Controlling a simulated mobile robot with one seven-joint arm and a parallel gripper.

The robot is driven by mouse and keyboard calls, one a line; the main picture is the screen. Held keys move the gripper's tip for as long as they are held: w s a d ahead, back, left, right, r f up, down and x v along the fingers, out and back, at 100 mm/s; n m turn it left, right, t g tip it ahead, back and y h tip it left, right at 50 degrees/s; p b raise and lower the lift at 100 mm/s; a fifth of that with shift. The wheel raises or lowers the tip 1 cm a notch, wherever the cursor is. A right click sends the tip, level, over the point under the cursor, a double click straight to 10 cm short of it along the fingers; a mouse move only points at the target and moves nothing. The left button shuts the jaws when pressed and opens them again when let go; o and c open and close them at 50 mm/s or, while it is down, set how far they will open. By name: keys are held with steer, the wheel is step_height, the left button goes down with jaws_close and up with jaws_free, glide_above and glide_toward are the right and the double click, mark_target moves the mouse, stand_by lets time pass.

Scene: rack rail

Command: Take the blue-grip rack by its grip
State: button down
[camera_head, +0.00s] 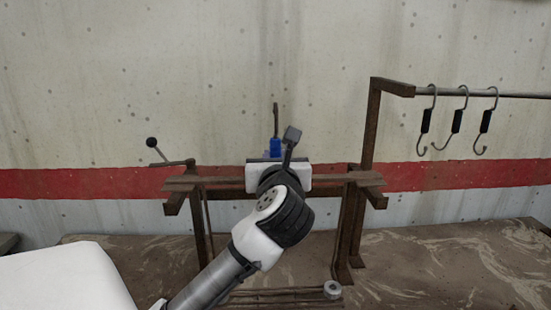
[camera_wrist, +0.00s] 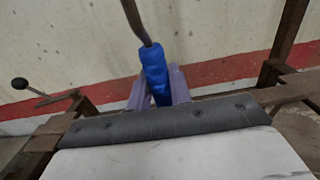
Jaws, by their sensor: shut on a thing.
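The blue grip (camera_wrist: 155,72) of the rack stands upright between the two pale fingers of my gripper (camera_wrist: 158,88) in the wrist view. The fingers are shut on it, one on each side. A dark metal rod (camera_wrist: 137,22) rises from the top of the grip. In the head view the blue grip (camera_head: 275,147) shows just above my white gripper body (camera_head: 252,178), with the rod (camera_head: 276,115) above it. My wrist hides the lower part of the rack and most of the fingers there.
A rusty frame with a flat crossbar (camera_head: 222,182) stands around my wrist. A lever with a black ball (camera_head: 151,142) is at its left. At the right, several black-grip hooks (camera_head: 456,121) hang from a rail (camera_head: 525,95). A concrete wall stands behind.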

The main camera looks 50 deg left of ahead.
mark_target(276, 145)
steer(key=shift+r, duration=0.1)
steer(key=shift+r+p, duration=1)
steer(key=shift+r, duration=0.55)
steer(key=shift+d, duration=0.1)
